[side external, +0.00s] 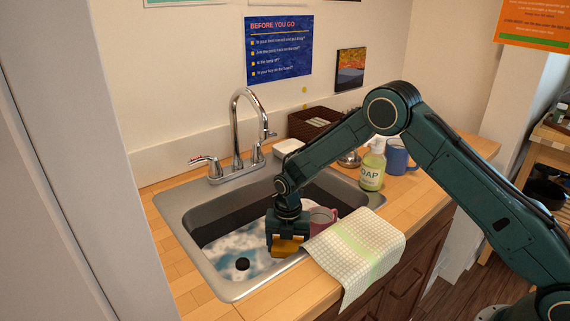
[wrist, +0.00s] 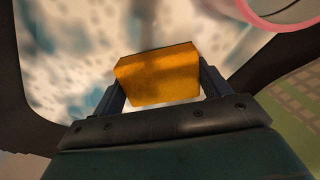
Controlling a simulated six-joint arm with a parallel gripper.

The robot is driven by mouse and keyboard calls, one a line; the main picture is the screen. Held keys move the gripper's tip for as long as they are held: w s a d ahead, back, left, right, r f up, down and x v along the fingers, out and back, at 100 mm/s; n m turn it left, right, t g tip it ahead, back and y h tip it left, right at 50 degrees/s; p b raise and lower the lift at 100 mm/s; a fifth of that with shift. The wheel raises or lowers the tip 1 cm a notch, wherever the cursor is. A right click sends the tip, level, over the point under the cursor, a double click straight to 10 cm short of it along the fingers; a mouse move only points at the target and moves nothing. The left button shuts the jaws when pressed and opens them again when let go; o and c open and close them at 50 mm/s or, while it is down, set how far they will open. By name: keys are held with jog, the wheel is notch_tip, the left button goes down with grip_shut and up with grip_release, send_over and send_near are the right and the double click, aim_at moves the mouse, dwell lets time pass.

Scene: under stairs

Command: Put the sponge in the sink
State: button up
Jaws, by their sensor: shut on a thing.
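The sponge (side external: 287,247) is an orange-yellow block. My gripper (side external: 288,238) is shut on it, pointing down over the front part of the sink (side external: 185,235). In the wrist view the sponge (wrist: 158,78) sits between the two dark fingers of my gripper (wrist: 160,85), with the pale, mottled sink basin (wrist: 60,50) beyond it. The sink is a metal basin with foamy water or suds and a dark round thing in it. I cannot tell how high the sponge is above the basin floor.
A pink mug (side external: 321,217) stands in the sink, right beside my gripper. A checked towel (side external: 355,247) hangs over the front counter edge. A faucet (side external: 238,135) rises behind the sink. A soap bottle (side external: 373,166) and a blue mug (side external: 398,158) stand to the right.

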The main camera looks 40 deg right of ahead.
aim_at(288, 243)
jog(key=shift+f, duration=1)
jog(key=shift+f, duration=0.1)
jog(key=o, duration=1.4)
notch_tip(288, 243, up, 12)
jog(key=shift+r, duration=0.1)
